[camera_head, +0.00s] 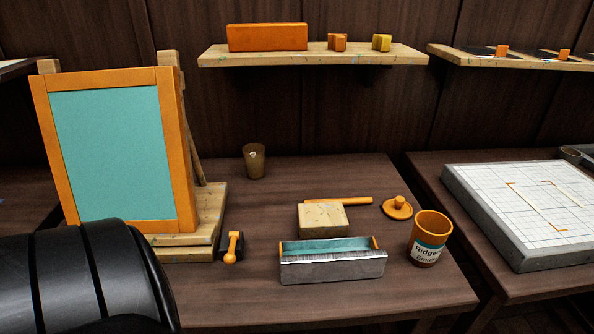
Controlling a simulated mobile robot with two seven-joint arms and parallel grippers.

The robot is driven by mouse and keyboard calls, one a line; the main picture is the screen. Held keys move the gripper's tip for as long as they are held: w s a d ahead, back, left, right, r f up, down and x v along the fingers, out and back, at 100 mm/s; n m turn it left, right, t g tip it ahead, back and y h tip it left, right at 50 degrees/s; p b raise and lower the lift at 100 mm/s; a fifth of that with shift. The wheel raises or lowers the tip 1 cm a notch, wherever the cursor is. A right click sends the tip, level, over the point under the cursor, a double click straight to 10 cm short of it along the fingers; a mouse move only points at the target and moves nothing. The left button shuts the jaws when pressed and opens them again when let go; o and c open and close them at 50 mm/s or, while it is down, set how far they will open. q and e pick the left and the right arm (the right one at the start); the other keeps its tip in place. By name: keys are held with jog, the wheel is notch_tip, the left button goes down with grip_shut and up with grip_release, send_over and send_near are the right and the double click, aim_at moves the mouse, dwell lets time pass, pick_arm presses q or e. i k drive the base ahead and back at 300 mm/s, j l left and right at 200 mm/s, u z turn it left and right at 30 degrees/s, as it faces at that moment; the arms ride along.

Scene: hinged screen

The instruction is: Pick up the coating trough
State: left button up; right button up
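The coating trough (333,268) is a silver metal trough with teal inside and orange end caps. It sits upright on the dark wooden table near its front edge, right of centre. Nothing touches it from my side. A black rounded part of my own arm shows at the lower left, but neither of my grippers is in the picture.
Behind the trough lie a pale block (322,219) and an orange-handled tool (338,200). An orange cup (428,240) stands close on the right, with an orange lid (397,208) behind it.

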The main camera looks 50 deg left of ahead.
aim_at(321, 261)
jog(key=u, duration=1.25)
